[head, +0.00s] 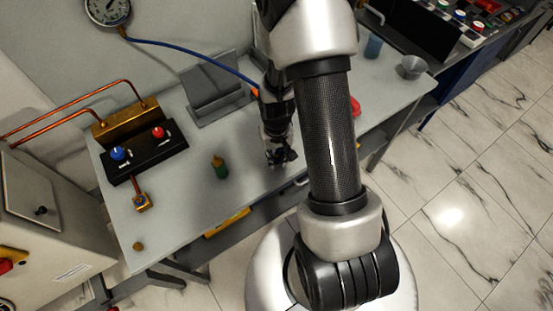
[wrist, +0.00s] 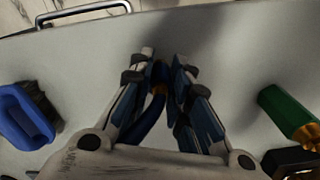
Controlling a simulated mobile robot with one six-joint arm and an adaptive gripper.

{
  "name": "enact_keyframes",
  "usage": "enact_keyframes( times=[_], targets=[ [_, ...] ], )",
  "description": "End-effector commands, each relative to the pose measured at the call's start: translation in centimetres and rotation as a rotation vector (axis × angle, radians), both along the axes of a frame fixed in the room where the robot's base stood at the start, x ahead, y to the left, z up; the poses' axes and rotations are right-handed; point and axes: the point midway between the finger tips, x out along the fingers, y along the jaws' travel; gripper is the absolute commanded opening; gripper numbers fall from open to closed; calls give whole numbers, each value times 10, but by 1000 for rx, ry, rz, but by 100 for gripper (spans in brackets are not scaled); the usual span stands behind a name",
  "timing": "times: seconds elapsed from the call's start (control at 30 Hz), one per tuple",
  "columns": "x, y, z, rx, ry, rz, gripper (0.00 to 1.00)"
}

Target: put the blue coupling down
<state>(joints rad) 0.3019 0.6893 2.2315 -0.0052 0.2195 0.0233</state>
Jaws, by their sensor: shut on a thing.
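My gripper (head: 280,160) is low over the grey table, right of the green fitting with a brass end. In the wrist view its fingers (wrist: 161,62) are shut on the blue coupling (wrist: 159,72), which shows between the fingertips with a brass-coloured band. A dark blue hose (wrist: 150,122) runs back from it between the fingers. In the head view the coupling is hidden by my gripper. The blue hose (head: 190,50) runs from the gauge (head: 107,9) to behind my arm. I cannot tell whether the coupling touches the table.
The green fitting (head: 221,168) stands left of my gripper; it also shows in the wrist view (wrist: 285,112). A blue-handled brush (wrist: 22,118) lies on the other side. A valve block (head: 145,155) and grey stand (head: 212,92) are farther off. Bare tabletop (head: 185,215) lies front left.

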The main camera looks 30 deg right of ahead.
Motion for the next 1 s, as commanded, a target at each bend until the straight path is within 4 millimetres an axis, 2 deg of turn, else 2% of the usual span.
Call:
enact_keyframes(
  times=[0.07, 0.47, 0.5, 0.77, 1.0],
  targets=[
    [0, 0, -12, 0, 1, 0, 0],
    [0, 0, -16, 0, 0, 0, 0],
    [0, 0, -15, 0, 0, 0, 20],
    [0, 0, -14, 0, 0, 0, 37],
    [0, 0, -14, 0, 0, 0, 38]
  ],
)
